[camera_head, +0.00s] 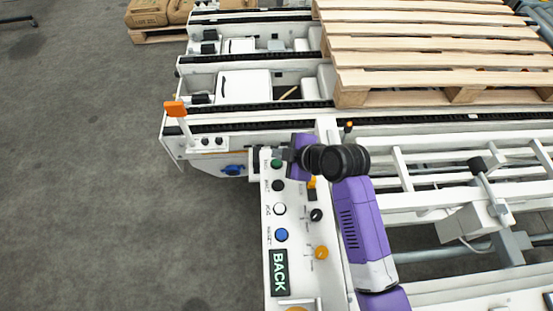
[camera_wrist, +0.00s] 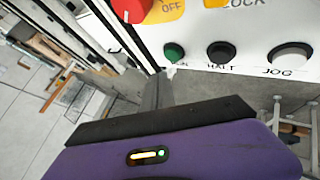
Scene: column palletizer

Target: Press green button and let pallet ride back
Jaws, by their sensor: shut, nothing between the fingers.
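The green button (camera_head: 276,163) is at the far end of a row of buttons on the white control panel (camera_head: 267,262). It also shows in the wrist view (camera_wrist: 174,53), with its label partly hidden by the fingers. My gripper (camera_head: 286,155) is shut and empty beside the green button. In the wrist view, the tips of my shut fingers (camera_wrist: 160,78) are just below and left of the button. I cannot tell whether they touch it. The wooden pallet (camera_head: 400,77) rests on the chain conveyor (camera_head: 255,110) at the upper right.
A black HALT button (camera_wrist: 221,51) and a white JOG button (camera_wrist: 291,57) sit next to the green one. A blue button (camera_head: 281,235) is nearer. A red knob (camera_wrist: 131,9) is above. White rails (camera_head: 440,200) lie right of the panel; grey floor is clear at left.

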